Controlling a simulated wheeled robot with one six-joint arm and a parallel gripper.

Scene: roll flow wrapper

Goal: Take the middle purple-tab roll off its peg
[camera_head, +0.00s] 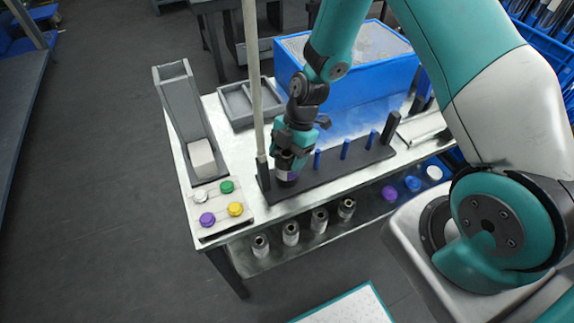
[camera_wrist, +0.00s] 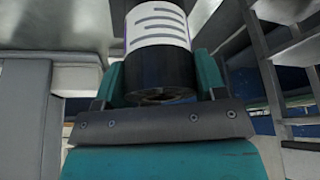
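A dark roll with a purple tab (camera_head: 288,176) is at the left end of the black peg rack (camera_head: 340,172). In the wrist view the roll (camera_wrist: 160,62) has a black body and a white label with dark stripes and a purple edge. My gripper (camera_head: 288,155) comes down over the roll from above. Its two teal fingers (camera_wrist: 160,82) lie close against both sides of the roll and appear shut on it. Any peg under this roll is hidden, and I cannot tell whether it is clear of the base. Three blue pegs (camera_head: 345,149) to its right are bare.
A tall pale post (camera_head: 253,80) stands just left of my gripper. A grey chute (camera_head: 180,110) holds a white block (camera_head: 201,158). Coloured knobs (camera_head: 235,209) sit at the front left. A blue crate (camera_head: 345,90) is behind; several metallic rolls (camera_head: 291,233) are on the lower shelf.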

